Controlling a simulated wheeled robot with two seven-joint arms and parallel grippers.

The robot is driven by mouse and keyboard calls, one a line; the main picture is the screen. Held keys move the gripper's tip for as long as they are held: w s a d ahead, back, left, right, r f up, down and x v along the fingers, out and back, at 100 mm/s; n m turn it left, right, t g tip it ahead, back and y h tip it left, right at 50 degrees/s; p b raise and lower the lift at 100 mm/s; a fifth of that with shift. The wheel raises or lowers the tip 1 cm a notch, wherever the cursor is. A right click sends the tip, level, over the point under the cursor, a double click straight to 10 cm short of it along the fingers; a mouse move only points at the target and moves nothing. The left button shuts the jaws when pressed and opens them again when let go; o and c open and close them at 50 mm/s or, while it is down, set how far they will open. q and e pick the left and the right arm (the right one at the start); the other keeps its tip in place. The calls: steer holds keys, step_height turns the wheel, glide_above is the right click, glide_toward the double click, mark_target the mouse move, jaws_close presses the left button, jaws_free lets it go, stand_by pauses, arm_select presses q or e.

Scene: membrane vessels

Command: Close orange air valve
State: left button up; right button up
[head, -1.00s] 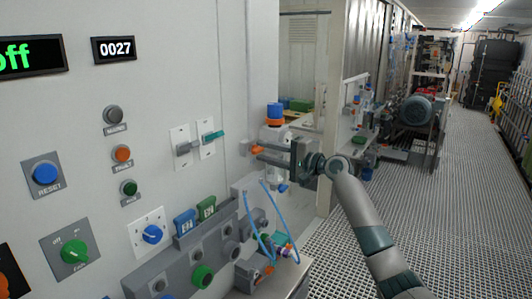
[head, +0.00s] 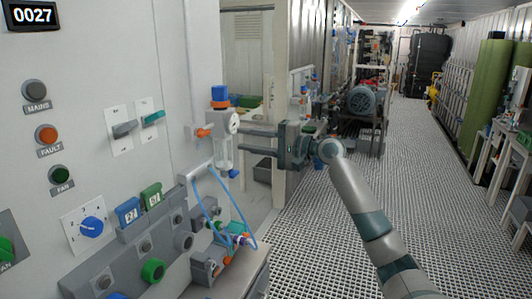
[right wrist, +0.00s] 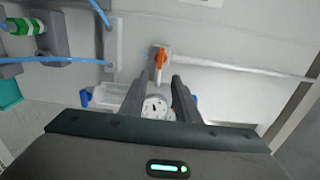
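The orange air valve (head: 204,132) is a small orange handle on the wall fitting, left of a round gauge (head: 234,122) and below a blue-and-orange regulator cap (head: 220,96). In the right wrist view the orange handle (right wrist: 161,60) lies along the picture's vertical, across a white pipe that runs right. My right gripper (head: 240,137) is open, its two fingers pointing left at the fitting, apart from the handle. My left gripper is out of view.
A grey valve block with blue hoses (head: 207,200) projects below the valve. The control panel (head: 85,130) with knobs stands at left. A pale upright post (head: 281,90) is behind my right gripper. The grated floor (head: 320,240) at right is open.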

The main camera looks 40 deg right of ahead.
steer(key=shift+b+v, duration=1)
steer(key=shift+v, duration=1.8)
steer(key=shift+w, duration=0.1)
